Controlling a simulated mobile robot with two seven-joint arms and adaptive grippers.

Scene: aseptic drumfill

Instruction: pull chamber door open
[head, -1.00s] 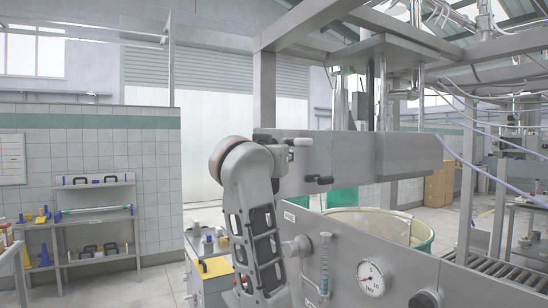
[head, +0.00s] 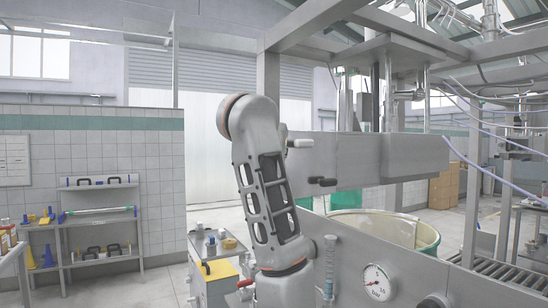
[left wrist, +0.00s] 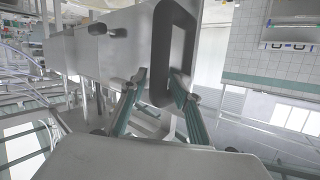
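The chamber door appears to be the grey steel front (head: 345,158) of the raised box-like chamber in the head view, with small black-gripped handles (head: 322,181) on it. In the left wrist view the grey panel (left wrist: 95,52) carries a large dark loop handle (left wrist: 158,45) at its end. My left gripper (left wrist: 158,78) is at the lower end of this loop, its two fingers spread apart. One fingertip overlaps the loop and the other is beside its near bar; contact is unclear. My arm hides the left gripper in the head view. My right gripper is not in view.
A steel cabinet with a pressure gauge (head: 377,282) stands below the chamber, and an open drum (head: 385,226) is behind it. A roller conveyor (head: 490,278) is at right. A shelf (head: 100,217) and a small cart (head: 215,270) stand left. Floor between them is clear.

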